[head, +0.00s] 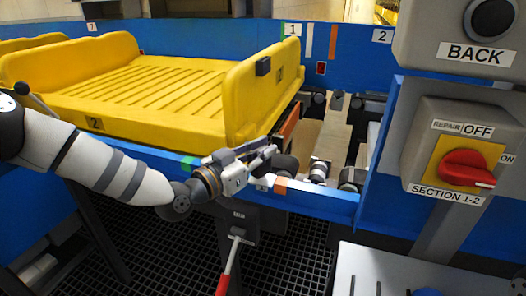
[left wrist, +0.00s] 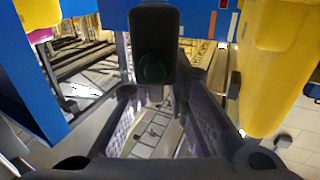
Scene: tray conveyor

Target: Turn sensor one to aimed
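A dark sensor housing with a round greenish lens (left wrist: 153,70) stands upright in the left wrist view, centred between my fingers. In the head view a dark rounded body (head: 286,165) sits just right of my fingertips at the near blue rail. It is probably the same sensor, partly hidden by the gripper. My left gripper (head: 266,154) is at the near rail; in the left wrist view its fingers (left wrist: 157,100) are spread apart with the sensor at their tips. I cannot tell whether they touch it. Its aim is unclear. My right gripper is out of view.
A yellow tray (head: 245,95) lies on the conveyor behind the gripper. The near rail (head: 325,200) has coloured marks; rollers (head: 318,171) show beyond it. A control box with a red knob (head: 466,168) stands at right. A red-handled lever (head: 229,268) hangs below the rail.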

